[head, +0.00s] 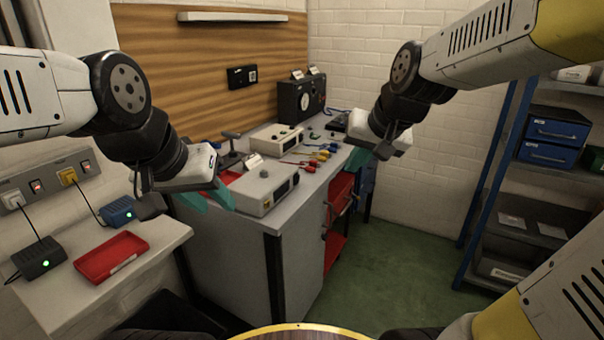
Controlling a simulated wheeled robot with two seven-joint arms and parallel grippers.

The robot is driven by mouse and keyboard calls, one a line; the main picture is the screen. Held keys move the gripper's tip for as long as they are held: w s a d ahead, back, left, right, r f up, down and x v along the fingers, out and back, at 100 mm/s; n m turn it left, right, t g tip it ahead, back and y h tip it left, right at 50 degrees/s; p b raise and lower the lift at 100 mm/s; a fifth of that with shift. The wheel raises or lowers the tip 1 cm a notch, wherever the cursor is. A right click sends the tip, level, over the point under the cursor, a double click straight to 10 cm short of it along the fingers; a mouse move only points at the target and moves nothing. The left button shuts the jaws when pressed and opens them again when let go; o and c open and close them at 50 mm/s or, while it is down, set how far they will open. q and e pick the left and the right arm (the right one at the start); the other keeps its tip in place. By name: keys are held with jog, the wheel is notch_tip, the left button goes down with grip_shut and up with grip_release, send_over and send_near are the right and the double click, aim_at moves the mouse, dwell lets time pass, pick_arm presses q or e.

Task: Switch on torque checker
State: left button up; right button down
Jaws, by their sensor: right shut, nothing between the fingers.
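Two cream-white instrument boxes stand on the grey workbench (232,232): a nearer one (262,190) with a dark front panel and a knob on top, and a farther one (277,138). A black gauge box (301,98) with a round dial stands at the back. I cannot read which is the torque checker. My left gripper (208,204), with teal fingers apart, is open and empty at the nearer box's left side; contact is unclear. My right gripper (357,160) is shut and empty near the bench's right edge, its fingertips partly hidden.
Colourful-handled tools (318,154) lie right of the boxes. At left, a side table holds a red tray (110,257) and black (38,258) and blue (118,211) adapters with green lights, below wall sockets (37,187). Blue-framed shelving (492,165) stands right; the green floor between is clear.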

aim_at(298, 179)
jog(key=w+a+f+m, duration=0.1)
jog(key=w+a+f, duration=0.1)
jog(key=w+f, duration=0.4)
jog(key=w+a+f+m, duration=0.2)
jog(key=w+f, duration=0.5)
jog(key=w, duration=1)
jog(key=shift+a+f+m+t, duration=0.15)
jog(key=shift+m+t, duration=0.15)
jog(key=shift+w+f, duration=0.1)
jog(key=shift+w, duration=0.05)
jog(key=w+a+f, duration=0.1)
jog(key=w+f, duration=0.1)
jog(key=w+a+f, duration=0.3)
jog(key=w+f, duration=0.2)
jog(key=shift+a, duration=0.4)
jog(key=shift+w+a, duration=0.4)
jog(key=shift+a, duration=0.05)
